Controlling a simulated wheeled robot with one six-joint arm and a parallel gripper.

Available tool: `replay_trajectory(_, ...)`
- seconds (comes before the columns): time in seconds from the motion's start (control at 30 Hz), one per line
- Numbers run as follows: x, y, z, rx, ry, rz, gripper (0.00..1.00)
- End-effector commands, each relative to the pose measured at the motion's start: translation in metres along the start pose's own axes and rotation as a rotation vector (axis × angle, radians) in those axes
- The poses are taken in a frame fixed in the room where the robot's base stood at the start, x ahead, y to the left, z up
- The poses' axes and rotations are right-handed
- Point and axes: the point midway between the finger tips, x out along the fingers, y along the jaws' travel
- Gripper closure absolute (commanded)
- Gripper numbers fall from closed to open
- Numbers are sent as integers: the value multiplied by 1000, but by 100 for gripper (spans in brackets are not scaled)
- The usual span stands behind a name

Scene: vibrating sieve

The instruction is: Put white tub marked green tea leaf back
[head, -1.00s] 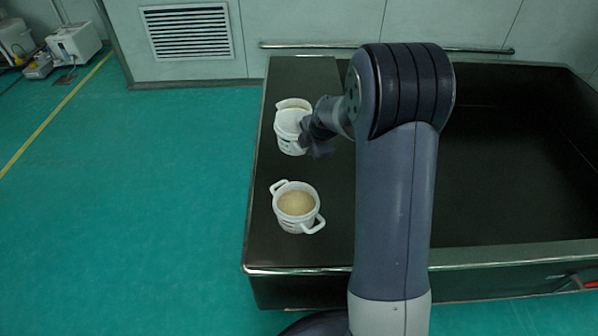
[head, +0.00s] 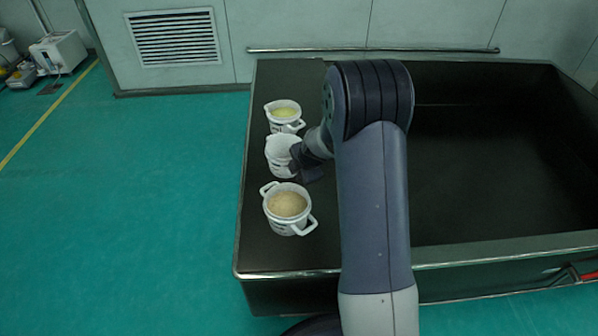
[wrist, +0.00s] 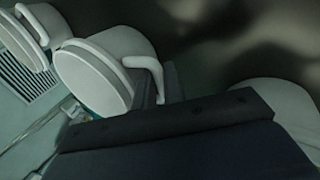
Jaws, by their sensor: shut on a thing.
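A white tub (head: 281,162) is at my gripper (head: 300,160), between two other white tubs on the left part of the dark table. My gripper is shut on its right side, at the handle. The tub looks roughly upright; its marking is unreadable and its contents do not show. In the wrist view the held tub (wrist: 92,78) has its handle by the dark jaws (wrist: 165,92). I cannot tell whether its base touches the table.
A tub with pale yellow-green contents (head: 284,117) stands behind the held one. A tub with beige grain (head: 287,208) stands close in front. The table (head: 275,258) has a raised metal edge; a large dark basin (head: 490,160) lies right.

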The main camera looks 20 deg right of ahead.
Motion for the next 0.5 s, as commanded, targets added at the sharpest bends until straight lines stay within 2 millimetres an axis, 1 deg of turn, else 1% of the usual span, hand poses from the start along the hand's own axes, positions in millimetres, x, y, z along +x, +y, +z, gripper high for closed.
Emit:
replay_trajectory(0.03, 2, -1, 0, -1, 0, 1, 100)
replay_trajectory(0.07, 1, 0, 0, -1, 0, 0, 87)
replay_trajectory(0.3, 1, 0, 0, 0, 0, 0, 68)
replay_trajectory(0.5, 0, 0, 0, 0, 0, 0, 68)
